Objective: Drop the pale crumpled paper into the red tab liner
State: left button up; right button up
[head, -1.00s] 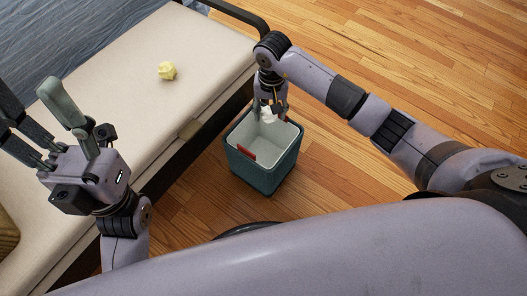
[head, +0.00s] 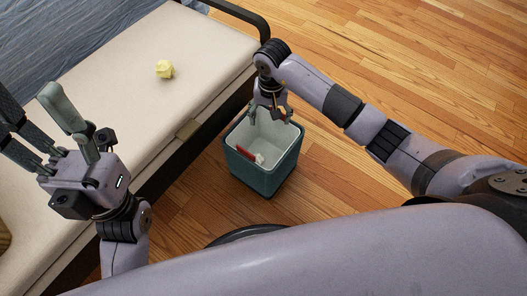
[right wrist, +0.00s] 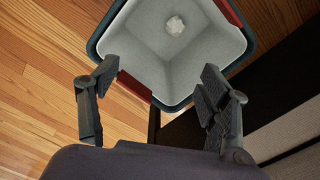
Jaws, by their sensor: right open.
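The pale crumpled paper (head: 259,158) lies inside the bin, near the red tab on its inner wall. It also shows at the bottom of the white liner in the right wrist view (right wrist: 175,26). The bin is teal (head: 258,180) with a white liner (head: 272,130) and a red tab (head: 245,153). My right gripper (head: 270,116) is open and empty above the bin's far rim. Its spread fingers show in the right wrist view (right wrist: 160,105). My left gripper (head: 50,130) is at the left with its fingers spread open, away from the bin.
A yellow crumpled paper (head: 165,69) lies on the cream bench (head: 120,90) at the left. The bench's dark frame runs close to the bin's left side. Wooden floor (head: 420,60) lies clear to the right and behind.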

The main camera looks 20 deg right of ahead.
notch_tip(320, 180, up, 12)
dwell(0.7)
dwell(0.4)
